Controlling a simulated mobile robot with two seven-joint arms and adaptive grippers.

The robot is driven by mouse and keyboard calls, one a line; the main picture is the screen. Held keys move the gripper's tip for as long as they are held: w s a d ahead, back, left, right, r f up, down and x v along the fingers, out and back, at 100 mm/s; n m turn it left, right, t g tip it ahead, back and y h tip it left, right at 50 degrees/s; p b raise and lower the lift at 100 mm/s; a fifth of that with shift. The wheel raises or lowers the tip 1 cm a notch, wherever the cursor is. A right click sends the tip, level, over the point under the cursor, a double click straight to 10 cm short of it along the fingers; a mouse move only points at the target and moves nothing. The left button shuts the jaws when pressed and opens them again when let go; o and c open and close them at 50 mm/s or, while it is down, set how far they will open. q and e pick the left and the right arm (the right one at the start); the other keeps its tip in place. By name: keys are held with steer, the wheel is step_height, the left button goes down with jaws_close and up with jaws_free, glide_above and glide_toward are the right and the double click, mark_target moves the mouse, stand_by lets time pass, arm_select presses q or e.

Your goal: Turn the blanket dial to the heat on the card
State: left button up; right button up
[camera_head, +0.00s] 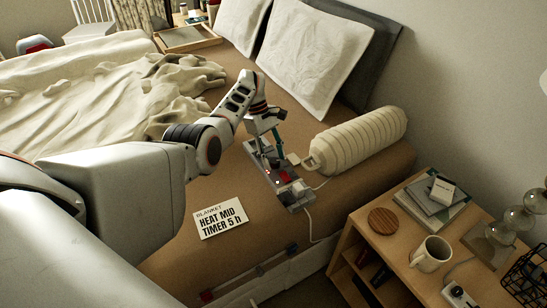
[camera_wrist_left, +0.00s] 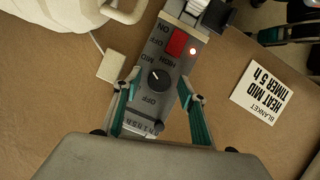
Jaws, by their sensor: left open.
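The blanket controller (camera_head: 292,196) is a grey box lying on the bed; it also shows in the left wrist view (camera_wrist_left: 180,68). The dial's white mark points up-left in the wrist view, roughly between MID and HIGH; the exact setting is hard to tell. My left gripper (camera_head: 268,143) is open above the controller, its teal fingers (camera_wrist_left: 160,84) on either side of the dial. The card (camera_head: 220,217) reads HEAT MID, TIMER 5 h. My right gripper is out of view.
A rolled cream blanket (camera_head: 358,138) lies beside the controller, with a cable between them. The nightstand (camera_head: 371,228) holds a mug (camera_head: 431,254), books and a coaster (camera_head: 383,221). Pillows (camera_head: 310,55) and rumpled bedding (camera_head: 95,85) lie farther back.

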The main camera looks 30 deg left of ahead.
arm_select(q)
steer(key=v, duration=1.2)
steer(key=shift+a+f, duration=0.1)
